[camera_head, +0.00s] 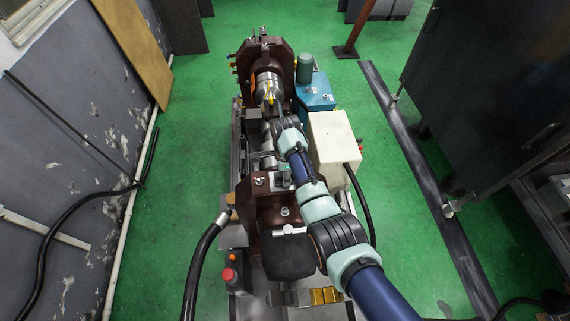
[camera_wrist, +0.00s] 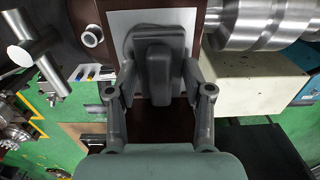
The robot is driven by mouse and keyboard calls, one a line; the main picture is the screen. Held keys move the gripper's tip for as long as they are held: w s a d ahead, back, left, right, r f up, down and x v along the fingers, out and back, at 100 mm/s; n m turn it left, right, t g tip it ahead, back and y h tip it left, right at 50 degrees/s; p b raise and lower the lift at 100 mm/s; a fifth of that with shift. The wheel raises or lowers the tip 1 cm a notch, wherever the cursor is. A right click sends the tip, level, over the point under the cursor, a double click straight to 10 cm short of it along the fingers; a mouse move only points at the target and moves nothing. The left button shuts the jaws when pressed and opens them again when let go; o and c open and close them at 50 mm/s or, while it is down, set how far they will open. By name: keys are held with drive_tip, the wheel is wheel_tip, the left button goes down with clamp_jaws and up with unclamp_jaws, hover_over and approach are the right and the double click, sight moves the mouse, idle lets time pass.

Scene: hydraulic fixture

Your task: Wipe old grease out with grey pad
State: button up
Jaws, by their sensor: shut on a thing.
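A dark grey pad (camera_wrist: 157,72) with a raised grip block sits between the two fingers of my gripper (camera_wrist: 160,85) in the wrist view. The fingers are shut on it from both sides. A pale plate (camera_wrist: 183,17) on a brown block shows just behind the pad, and I cannot tell whether the pad touches it. In the head view my gripper (camera_head: 272,108) is at the far end of the arm, close to the fixture's silver cylinder (camera_head: 266,80). The pad is too small or hidden to make out there. I cannot make out old grease for sure.
The brown far end plate (camera_head: 283,52) and brown near block (camera_head: 262,208) bound the fixture. A teal unit (camera_head: 317,97) and a cream box (camera_head: 331,140) stand right of it. A black hose (camera_head: 199,265) curves at the near left.

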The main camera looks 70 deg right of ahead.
sight(287, 190)
drive_tip(key=shift+s+a+f, duration=0.1)
drive_tip(key=shift+s+a, duration=0.1)
drive_tip(key=shift+a, duration=0.1)
drive_tip(key=shift+s+a+r+p, duration=0.15)
drive_tip(key=shift+a+r+p, duration=0.15)
drive_tip(key=shift+p, duration=0.65)
drive_tip(key=shift+s+a+p, duration=0.3)
drive_tip(key=shift+a+p, duration=0.25)
drive_tip(key=shift+p, duration=0.4)
drive_tip(key=shift+s+a+p, duration=0.3)
drive_tip(key=shift+a+p, duration=0.25)
drive_tip(key=shift+p, duration=0.3)
drive_tip(key=shift+s+a+f, duration=0.15)
drive_tip(key=shift+a+f, duration=0.1)
